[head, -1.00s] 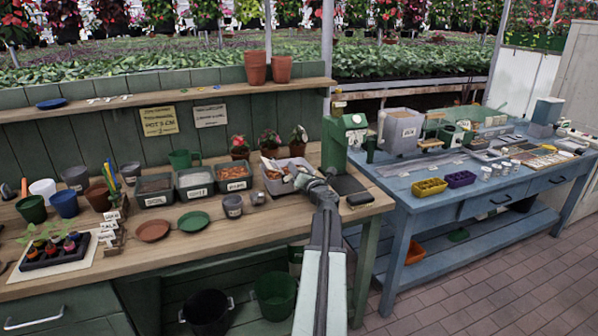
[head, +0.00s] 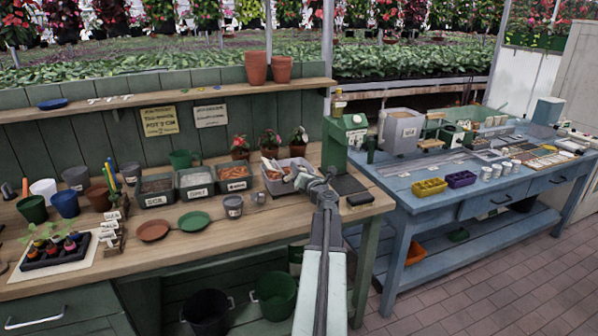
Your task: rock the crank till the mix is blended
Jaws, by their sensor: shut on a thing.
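My gripper (head: 309,180) is at the right end of a grey tub (head: 274,188) on the wooden bench. The gripper is shut at the tub's right end, where the crank appears to be; the crank itself is too small and covered by the gripper to make out. The tub holds an orange-brown mix (head: 270,174) with pale pieces on top. How well it is blended cannot be told from here.
A green machine (head: 336,146) stands just behind and right of my gripper, with a dark pad (head: 347,184) before it. Labelled bins (head: 195,193) stand left of the tub. Saucers (head: 193,220) lie in front. The blue table (head: 400,185) is to the right.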

